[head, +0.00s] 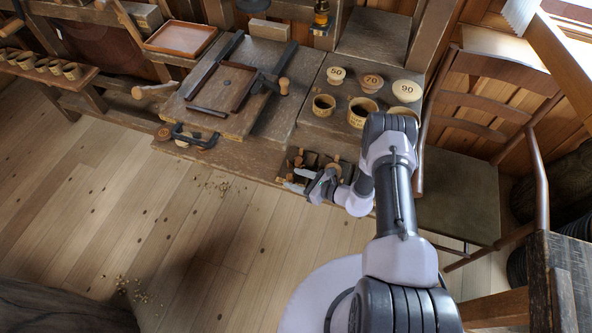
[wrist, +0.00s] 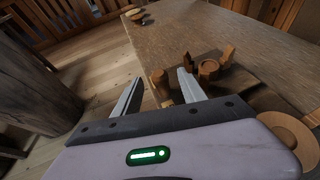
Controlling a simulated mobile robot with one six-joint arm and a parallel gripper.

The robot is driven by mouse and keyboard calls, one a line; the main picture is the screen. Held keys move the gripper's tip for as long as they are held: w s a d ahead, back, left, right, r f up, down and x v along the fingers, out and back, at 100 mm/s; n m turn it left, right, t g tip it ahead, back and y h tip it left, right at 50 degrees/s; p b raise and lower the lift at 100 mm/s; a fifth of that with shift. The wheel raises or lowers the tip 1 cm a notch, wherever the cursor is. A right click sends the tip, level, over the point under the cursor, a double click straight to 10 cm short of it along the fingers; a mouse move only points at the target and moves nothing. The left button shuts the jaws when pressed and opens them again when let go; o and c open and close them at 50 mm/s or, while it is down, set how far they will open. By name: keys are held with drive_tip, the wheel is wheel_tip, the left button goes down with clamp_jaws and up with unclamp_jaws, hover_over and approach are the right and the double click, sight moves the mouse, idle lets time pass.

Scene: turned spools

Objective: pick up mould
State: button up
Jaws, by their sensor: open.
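I cannot tell for certain which thing is the mould. A shallow brown rectangular frame (head: 222,88) lies on a board on the bench, between dark bars. My gripper (head: 322,186) is at the bench's front edge, near a cluster of small dark and wooden pieces (head: 310,162), well to the right of and in front of that frame. In the wrist view my gripper (wrist: 158,90) is open, with nothing between its fingers. A small wooden piece (wrist: 160,77) shows beyond the fingertips, and several upright wooden pieces (wrist: 208,67) stand just right of them.
Lettered cups (head: 323,106) and round pieces marked 50, 70 and 90 (head: 372,82) stand on the bench right. A reddish tray (head: 182,38) is at the back left. A chair (head: 455,190) stands at the right. The floor in front (head: 190,220) is mostly clear.

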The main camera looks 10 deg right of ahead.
sight(284, 178)
drive_tip(key=b+x, duration=0.2)
drive_tip(key=x, duration=0.4)
drive_tip(key=shift+r, duration=0.1)
drive_tip(key=shift+c, duration=0.4)
clamp_jaws()
